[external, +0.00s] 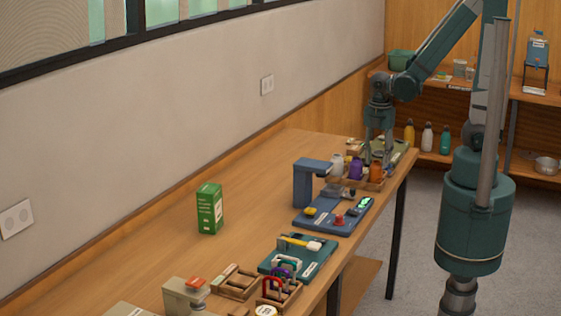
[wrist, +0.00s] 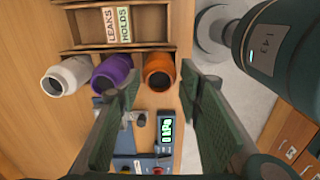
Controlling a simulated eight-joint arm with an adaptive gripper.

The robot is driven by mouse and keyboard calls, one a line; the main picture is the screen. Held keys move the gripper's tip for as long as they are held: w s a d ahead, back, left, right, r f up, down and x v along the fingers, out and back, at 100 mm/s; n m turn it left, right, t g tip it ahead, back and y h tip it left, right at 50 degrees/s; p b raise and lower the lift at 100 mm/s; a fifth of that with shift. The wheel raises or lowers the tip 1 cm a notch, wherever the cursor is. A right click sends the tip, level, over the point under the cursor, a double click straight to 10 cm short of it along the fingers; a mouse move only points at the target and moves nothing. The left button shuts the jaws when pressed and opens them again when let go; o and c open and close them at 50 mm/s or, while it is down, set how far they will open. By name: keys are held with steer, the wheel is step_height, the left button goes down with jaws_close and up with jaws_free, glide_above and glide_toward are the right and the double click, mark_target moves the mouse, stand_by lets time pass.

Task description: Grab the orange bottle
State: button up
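The orange bottle (wrist: 159,66) shows in the wrist view at upper centre, its dark open mouth toward the camera. It is the rightmost of three bottles in a row and also shows in the external view (external: 376,171). My gripper (wrist: 160,72) is open, with one finger to each side of the orange bottle in the picture; I cannot tell whether either finger touches it. In the external view my gripper (external: 377,158) points down over the bottles at the table's far end.
A purple bottle (wrist: 111,72) is close left of the orange one, partly behind my left finger, then a white bottle (wrist: 67,75). A wooden tray (wrist: 150,47) with "LEAKS" and "HOLDS" labels adjoins them. A blue device with a green display (wrist: 166,131) lies nearby.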

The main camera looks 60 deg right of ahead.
mark_target(376, 170)
steer(key=shift+f, duration=0.15)
steer(key=shift+a+f+b, duration=0.1)
steer(key=shift+f+b, duration=0.55)
steer(key=shift+f, duration=1.8)
steer(key=shift+c, duration=0.2)
steer(key=c, duration=0.6)
